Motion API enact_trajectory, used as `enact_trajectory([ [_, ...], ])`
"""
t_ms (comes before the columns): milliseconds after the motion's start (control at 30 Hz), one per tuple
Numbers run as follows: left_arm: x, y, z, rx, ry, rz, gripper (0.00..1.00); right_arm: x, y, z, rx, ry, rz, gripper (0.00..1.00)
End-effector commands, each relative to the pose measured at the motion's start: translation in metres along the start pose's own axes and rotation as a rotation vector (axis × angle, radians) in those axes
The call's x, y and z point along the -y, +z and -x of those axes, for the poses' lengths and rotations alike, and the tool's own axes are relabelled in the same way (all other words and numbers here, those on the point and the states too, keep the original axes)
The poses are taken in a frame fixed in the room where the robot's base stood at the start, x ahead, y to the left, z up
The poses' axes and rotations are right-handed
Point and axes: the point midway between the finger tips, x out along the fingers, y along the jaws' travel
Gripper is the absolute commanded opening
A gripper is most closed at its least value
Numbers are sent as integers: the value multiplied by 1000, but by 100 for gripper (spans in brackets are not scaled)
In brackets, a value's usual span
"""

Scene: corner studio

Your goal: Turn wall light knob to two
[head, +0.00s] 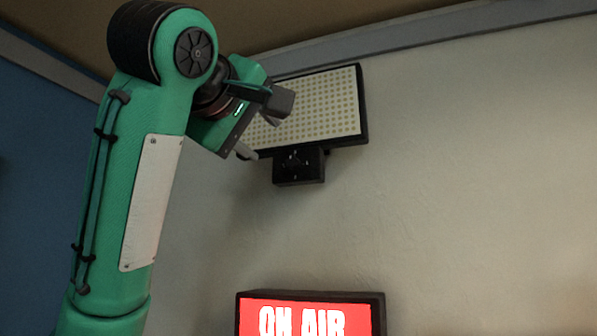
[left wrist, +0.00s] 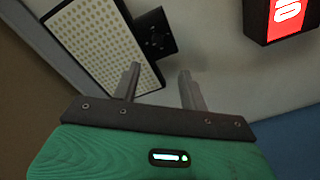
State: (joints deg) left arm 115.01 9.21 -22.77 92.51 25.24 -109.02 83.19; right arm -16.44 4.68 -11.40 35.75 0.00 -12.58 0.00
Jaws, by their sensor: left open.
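The wall light is a black-framed rectangular panel (head: 325,105) of small dots, high on the wall in the head view. A small black control box hangs under its lower edge with a dark round knob (head: 294,162) on its face. The knob's setting is too small to read. My left gripper (head: 258,136) is open and empty, up and left of the knob and apart from it, covering the panel's left part. In the left wrist view the panel (left wrist: 105,45) is at upper left and the knob (left wrist: 155,41) lies beyond the open fingers (left wrist: 160,70). My right gripper is not in view.
A lit red ON AIR sign (head: 310,315) in a dark case is on the wall below the light; it also shows at upper right in the left wrist view (left wrist: 288,15). The pale wall (head: 480,180) right of the light is bare. The ceiling edge runs just above the panel.

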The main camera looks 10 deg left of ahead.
Motion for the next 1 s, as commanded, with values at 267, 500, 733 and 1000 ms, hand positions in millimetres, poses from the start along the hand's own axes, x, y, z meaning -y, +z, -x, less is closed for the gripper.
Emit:
enact_trajectory([
  [267, -4, -3, -22, 0, -1, 0, 44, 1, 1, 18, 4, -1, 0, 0],
  [500, -5, -4, -67, 0, -3, 0, 44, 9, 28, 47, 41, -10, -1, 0],
  [733, -4, -4, -106, 0, -2, 0, 44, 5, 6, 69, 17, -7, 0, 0],
  [1000, -3, -2, -132, -1, 0, -1, 44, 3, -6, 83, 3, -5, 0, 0],
])
